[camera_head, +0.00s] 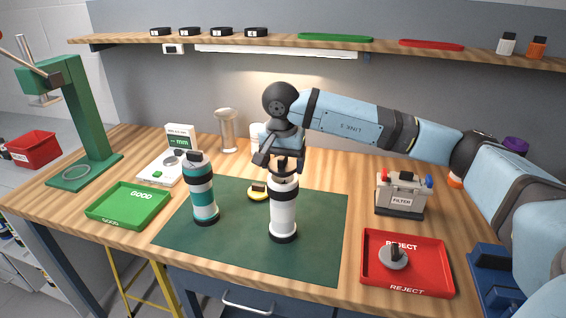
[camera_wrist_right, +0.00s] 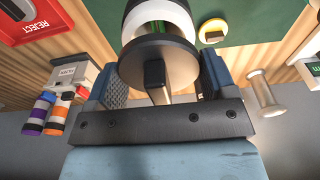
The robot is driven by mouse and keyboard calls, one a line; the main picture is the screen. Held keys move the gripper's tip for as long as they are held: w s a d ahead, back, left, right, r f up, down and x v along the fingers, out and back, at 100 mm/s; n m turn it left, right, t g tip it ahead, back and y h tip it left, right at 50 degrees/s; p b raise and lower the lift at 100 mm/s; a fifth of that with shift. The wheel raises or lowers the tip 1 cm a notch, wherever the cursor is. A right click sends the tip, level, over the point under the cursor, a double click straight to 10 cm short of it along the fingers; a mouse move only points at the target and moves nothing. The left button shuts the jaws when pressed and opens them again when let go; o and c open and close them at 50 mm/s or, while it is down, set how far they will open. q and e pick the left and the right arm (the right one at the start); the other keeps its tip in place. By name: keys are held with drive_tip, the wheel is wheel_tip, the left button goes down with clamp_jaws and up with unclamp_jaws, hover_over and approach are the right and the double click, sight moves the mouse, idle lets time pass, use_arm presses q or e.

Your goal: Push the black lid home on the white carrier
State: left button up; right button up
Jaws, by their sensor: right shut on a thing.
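The white carrier (camera_head: 284,208) stands upright on the green mat, with a black band and a black foot. My right gripper (camera_head: 287,166) points down over its top and is shut on the black lid (camera_wrist_right: 143,67). In the right wrist view the lid is a round disc with a tab (camera_wrist_right: 154,76), between the two fingers. The white carrier's rim (camera_wrist_right: 135,20) shows beyond the lid. A dark opening with some green shows between them, so the lid looks apart from the rim on that side. The far side is hidden. My left gripper is out of view.
A teal carrier (camera_head: 204,205) stands left of the white one. A yellow-rimmed disc (camera_head: 257,198) lies behind, between them. The green tray (camera_head: 128,222) is left; the red tray (camera_head: 372,281), holding a grey part (camera_head: 393,260), is right. The mat's front (camera_head: 240,258) is clear.

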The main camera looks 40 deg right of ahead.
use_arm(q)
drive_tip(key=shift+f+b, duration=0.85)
use_arm(e)
drive_tip(key=shift+f, duration=1.05)
drive_tip(key=o, duration=0.9)
drive_tip(key=shift+c, duration=0.2)
drive_tip(key=r, duration=0.4)
drive_tip(key=a+r, duration=0.1)
drive_tip(key=r, duration=0.4)
drive_tip(key=s+r, duration=0.1)
drive_tip(key=r, duration=0.4)
drive_tip(key=shift+s+a, duration=0.1)
drive_tip(key=shift+a, duration=0.05)
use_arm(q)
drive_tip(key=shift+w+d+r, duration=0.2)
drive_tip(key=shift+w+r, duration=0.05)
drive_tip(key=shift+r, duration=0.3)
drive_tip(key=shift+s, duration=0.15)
use_arm(e)
drive_tip(key=shift+s+f, duration=0.1)
